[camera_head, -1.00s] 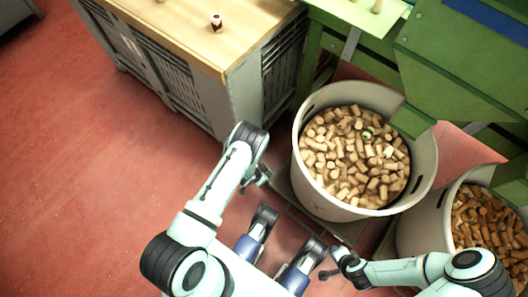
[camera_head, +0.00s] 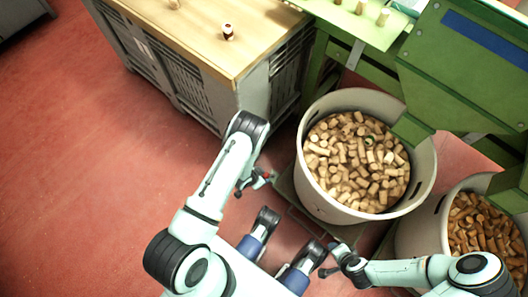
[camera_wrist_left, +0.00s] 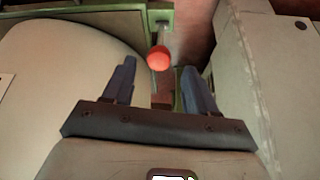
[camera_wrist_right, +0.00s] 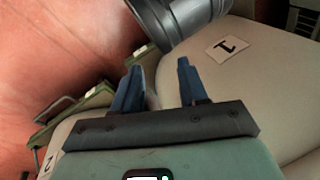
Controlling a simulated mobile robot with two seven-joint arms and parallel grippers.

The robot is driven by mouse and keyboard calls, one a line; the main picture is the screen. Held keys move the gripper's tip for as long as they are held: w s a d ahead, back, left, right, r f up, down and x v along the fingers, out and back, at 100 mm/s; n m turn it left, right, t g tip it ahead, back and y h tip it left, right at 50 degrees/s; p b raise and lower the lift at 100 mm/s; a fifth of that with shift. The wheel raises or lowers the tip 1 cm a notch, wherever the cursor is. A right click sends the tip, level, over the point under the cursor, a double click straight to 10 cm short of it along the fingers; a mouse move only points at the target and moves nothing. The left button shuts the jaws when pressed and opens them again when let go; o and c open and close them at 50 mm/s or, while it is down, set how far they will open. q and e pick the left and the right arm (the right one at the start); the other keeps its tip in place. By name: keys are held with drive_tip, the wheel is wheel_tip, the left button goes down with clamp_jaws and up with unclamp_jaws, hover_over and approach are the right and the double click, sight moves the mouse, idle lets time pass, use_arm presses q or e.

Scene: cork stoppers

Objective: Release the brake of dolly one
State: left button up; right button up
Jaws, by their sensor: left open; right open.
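Dolly one (camera_head: 286,186) is a green frame under the nearer pale bin (camera_head: 318,196), whose label "1" (camera_wrist_right: 228,47) shows in the right wrist view. A red ball knob (camera_head: 269,176) on its bin-side edge shows beside my left gripper (camera_head: 255,182). In the left wrist view, the knob (camera_wrist_left: 158,58) is on a short stem, ahead of and between the open fingers of my left gripper (camera_wrist_left: 158,85), apart from them. My right gripper (camera_head: 335,266) is open and empty, low in front of the bins; its fingers (camera_wrist_right: 157,80) show in the right wrist view.
A second bin of corks (camera_head: 425,235) stands at the right, with label "2" (camera_wrist_right: 45,165). A grey crate (camera_head: 205,85) with a wooden top (camera_head: 195,45) stands behind my left arm. A green machine (camera_head: 460,80) overhangs the bins. Red floor (camera_head: 90,170) is clear at the left.

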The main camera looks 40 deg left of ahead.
use_arm(q)
drive_tip(key=p+v, duration=0.1)
drive_tip(key=v, duration=0.4)
drive_tip(key=shift+s, duration=0.1)
use_arm(e)
drive_tip(key=s+r, duration=0.1)
drive_tip(key=s+a+r, duration=0.1)
drive_tip(key=shift+s+a+g, duration=0.2)
drive_tip(key=shift+s+g, duration=0.2)
